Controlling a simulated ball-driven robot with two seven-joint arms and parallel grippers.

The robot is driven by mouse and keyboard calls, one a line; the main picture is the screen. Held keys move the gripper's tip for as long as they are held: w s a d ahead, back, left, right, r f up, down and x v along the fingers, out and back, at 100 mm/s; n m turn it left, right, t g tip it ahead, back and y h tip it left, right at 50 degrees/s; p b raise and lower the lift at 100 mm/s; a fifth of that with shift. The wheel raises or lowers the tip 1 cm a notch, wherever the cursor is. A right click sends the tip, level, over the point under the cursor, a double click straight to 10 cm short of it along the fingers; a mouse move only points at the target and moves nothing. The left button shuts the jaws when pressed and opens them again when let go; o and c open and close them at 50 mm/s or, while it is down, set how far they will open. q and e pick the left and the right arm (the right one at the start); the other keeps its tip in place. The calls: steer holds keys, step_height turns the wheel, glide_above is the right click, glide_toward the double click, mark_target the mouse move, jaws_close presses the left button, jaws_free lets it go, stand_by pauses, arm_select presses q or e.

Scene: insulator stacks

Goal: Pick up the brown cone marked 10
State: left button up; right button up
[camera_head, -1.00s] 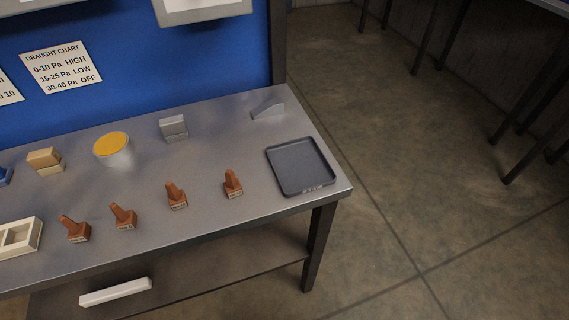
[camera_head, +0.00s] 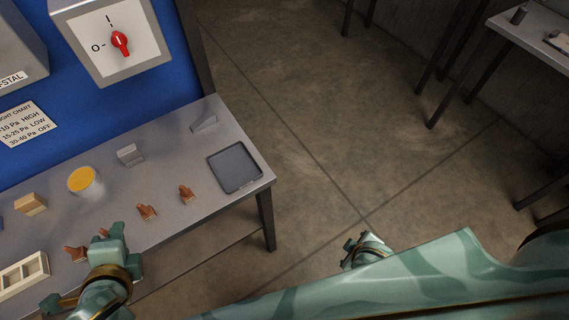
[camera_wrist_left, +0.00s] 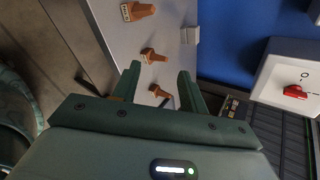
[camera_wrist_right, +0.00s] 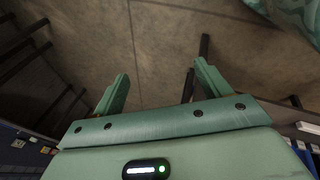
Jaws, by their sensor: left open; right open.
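Several brown cones on square bases are on the grey bench. In the head view, one (camera_head: 187,194) is nearest the tray, one (camera_head: 146,212) is to its left, and another (camera_head: 75,253) is beside my left gripper (camera_head: 112,242), which hides part of the row. Their marks are too small to read, so I cannot tell which is 10. In the left wrist view, a cone with a pale label (camera_wrist_left: 142,11) is at the top, and others (camera_wrist_left: 152,55) show between and beyond the open, empty fingers. My right gripper (camera_head: 365,246) is open and empty over the floor.
A dark tray (camera_head: 236,167) lies at the bench's right end. A yellow-topped pot (camera_head: 84,182), a grey block (camera_head: 130,155), a tan block (camera_head: 30,204) and a cream compartment box (camera_head: 22,276) also stand there. A blue panel with a red switch (camera_head: 120,41) is behind.

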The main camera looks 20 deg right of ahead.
mark_target(182, 192)
arm_select(q)
steer(key=d+f+m+t+h, duration=0.1)
steer(key=d+m+h, duration=0.55)
steer(key=m, duration=1.35)
steer(key=shift+y, duration=0.25)
steer(key=b+x, duration=0.3)
steer(key=x, duration=0.8)
steer(key=shift+d+r, duration=0.1)
steer(key=shift+r, duration=0.05)
steer(key=b+x, duration=0.2)
steer(key=x, duration=0.3)
steer(key=shift+b, duration=0.3)
steer(key=shift+r, duration=0.15)
arm_select(e)
steer(key=s+f+m+g+y, duration=0.2)
steer(key=s+f+m+g, duration=0.1)
steer(key=s+f, duration=2)
steer(key=shift+s+a+f+g, duration=0.15)
steer(key=shift+s+f+g, duration=0.25)
steer(key=shift+g, duration=0.1)
arm_select(q)
jaws_close()
